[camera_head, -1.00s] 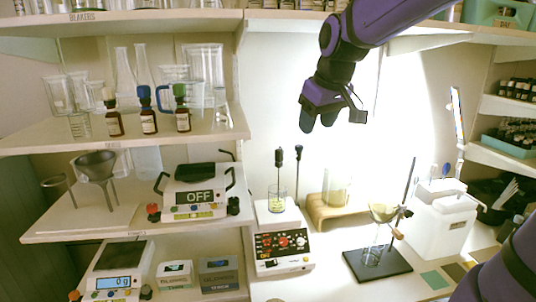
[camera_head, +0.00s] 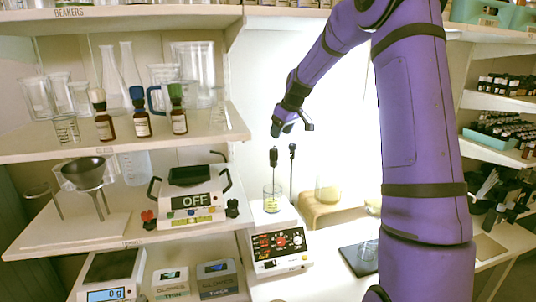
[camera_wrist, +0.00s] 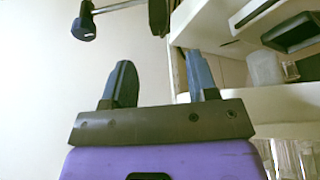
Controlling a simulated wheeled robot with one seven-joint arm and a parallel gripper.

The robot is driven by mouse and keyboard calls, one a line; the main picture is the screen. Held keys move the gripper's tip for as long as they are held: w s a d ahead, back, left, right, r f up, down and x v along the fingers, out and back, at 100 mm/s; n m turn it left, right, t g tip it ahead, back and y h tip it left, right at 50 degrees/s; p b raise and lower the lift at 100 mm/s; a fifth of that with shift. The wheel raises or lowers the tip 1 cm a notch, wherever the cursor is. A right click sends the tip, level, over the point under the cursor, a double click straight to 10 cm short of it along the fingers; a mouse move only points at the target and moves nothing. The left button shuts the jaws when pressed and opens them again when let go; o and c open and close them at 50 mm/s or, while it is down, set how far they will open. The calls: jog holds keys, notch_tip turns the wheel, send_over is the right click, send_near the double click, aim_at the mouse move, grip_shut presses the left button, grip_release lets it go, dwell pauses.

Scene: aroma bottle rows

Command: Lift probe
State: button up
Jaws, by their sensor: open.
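The probe (camera_head: 273,158), with a black handle and thin shaft, stands upright in a small glass beaker (camera_head: 271,200) with yellow marks, on the white stirrer hotplate (camera_head: 278,250). My gripper (camera_head: 281,129) is just above the probe's top, apart from it. In the wrist view my gripper's two blue-grey fingers (camera_wrist: 160,78) are spread with nothing between them. A dark, cut-off shape (camera_wrist: 158,16) at the top edge may be the probe handle; I cannot tell. A dark-blue knob (camera_wrist: 83,25) is left of it.
A thin upright rod (camera_head: 292,165) with a dark top stands close right of the probe. The shelf with brown bottles (camera_head: 142,122) and the OFF-marked device (camera_head: 190,195) are left. A wooden stand (camera_head: 308,215) is right. My arm hides much of the right bench.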

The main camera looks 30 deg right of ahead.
aim_at(274, 149)
jog(key=x, duration=1)
jog(key=shift+f, duration=0.3)
